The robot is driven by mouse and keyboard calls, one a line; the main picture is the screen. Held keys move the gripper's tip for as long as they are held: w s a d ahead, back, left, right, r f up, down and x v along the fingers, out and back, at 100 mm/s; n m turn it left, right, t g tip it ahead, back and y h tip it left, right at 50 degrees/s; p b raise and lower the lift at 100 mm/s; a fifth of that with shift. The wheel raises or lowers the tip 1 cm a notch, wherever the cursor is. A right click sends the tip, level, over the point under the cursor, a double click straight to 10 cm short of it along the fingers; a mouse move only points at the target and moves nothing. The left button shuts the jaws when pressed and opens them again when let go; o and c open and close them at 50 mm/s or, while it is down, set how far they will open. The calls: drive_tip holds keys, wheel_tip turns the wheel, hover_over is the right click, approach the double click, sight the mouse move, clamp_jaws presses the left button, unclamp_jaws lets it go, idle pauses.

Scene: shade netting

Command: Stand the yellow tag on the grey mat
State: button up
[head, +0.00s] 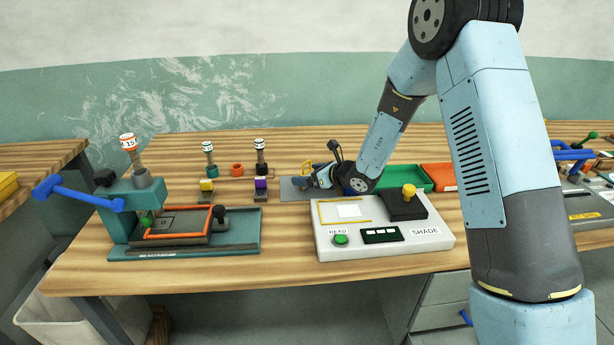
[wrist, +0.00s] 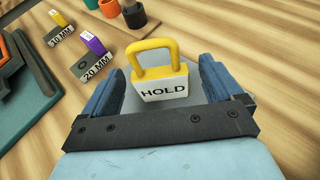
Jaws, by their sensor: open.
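The yellow tag (wrist: 158,52) has a yellow loop on top and a pale plate reading HOLD. It looks upright on the grey mat (head: 291,195), its loop also showing in the head view (head: 306,164). My gripper (wrist: 162,78) is open, with one blue-grey finger on each side of the tag. A gap shows between the plate and each finger, so neither seems to touch it.
Yellow (head: 206,190) and purple (head: 261,188) gauge blocks stand left of the mat. A white reader box (head: 380,245) lies in front, green (head: 412,178) and orange (head: 440,177) trays to the right. A teal press (head: 150,205) stands left. Clear wood lies before the blocks.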

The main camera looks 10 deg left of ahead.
drive_tip(key=v, duration=1.1)
drive_tip(key=shift+s+d, duration=0.15)
drive_tip(key=shift+d, duration=0.05)
drive_tip(key=s+d+r+n+g+h, duration=0.1)
drive_tip(key=s+d+r+n+g, duration=0.15)
drive_tip(key=s+r+n, duration=0.5)
drive_tip(key=s+d+r+n+g, duration=0.2)
drive_tip(key=s+d+r+n, duration=0.1)
drive_tip(key=s+r+n, duration=0.4)
drive_tip(key=s+d+r+n+t+h, duration=0.1)
drive_tip(key=s+d+r+n+h, duration=0.3)
drive_tip(key=s+d, duration=0.4)
drive_tip(key=s+d+r+n+t+h, duration=0.2)
drive_tip(key=s+d+r+n+h, duration=0.2)
drive_tip(key=s+d, duration=0.5)
drive_tip(key=d+n+h, duration=0.1)
drive_tip(key=d+h, duration=0.1)
drive_tip(key=d, duration=0.2)
drive_tip(key=shift+s+r+h, duration=0.2)
drive_tip(key=shift+h, duration=0.1)
drive_tip(key=shift+n, duration=0.25)
drive_tip(key=shift+c, duration=0.4)
